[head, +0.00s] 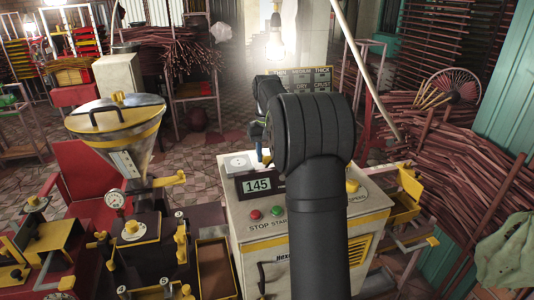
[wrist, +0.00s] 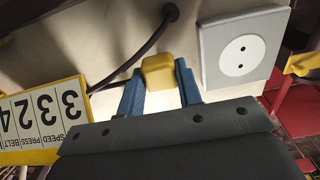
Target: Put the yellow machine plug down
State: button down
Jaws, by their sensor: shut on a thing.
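The yellow plug (wrist: 158,72) is a small rounded block in the wrist view. My gripper (wrist: 160,84) is shut on it, with one blue finger on each side. In the head view, my arm hides most of the gripper; a bit of yellow, the plug (head: 266,156), shows beside the blue fingers over the machine's top. A grey socket (wrist: 240,48) with two round holes is right of the plug, apart from it; in the head view the socket (head: 237,164) is on the machine's back left corner. The plug's underside and prongs are hidden.
A dark cable (wrist: 135,58) runs close left of the plug. A yellow-framed number plate (wrist: 45,120) is at the lower left in the wrist view. The cream machine (head: 265,222) carries a display reading 145 (head: 257,186). A metal hopper (head: 120,125) stands at left.

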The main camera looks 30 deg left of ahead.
jog(key=shift+f, duration=0.25)
jog(key=shift+f, duration=0.35)
jog(key=c, duration=1)
grip_release()
jog(key=shift+r, duration=0.1)
notch_tip(320, 180, up, 13)
notch_tip(320, 180, down, 13)
jog(key=shift+f, duration=0.1)
jog(key=shift+r, duration=0.45)
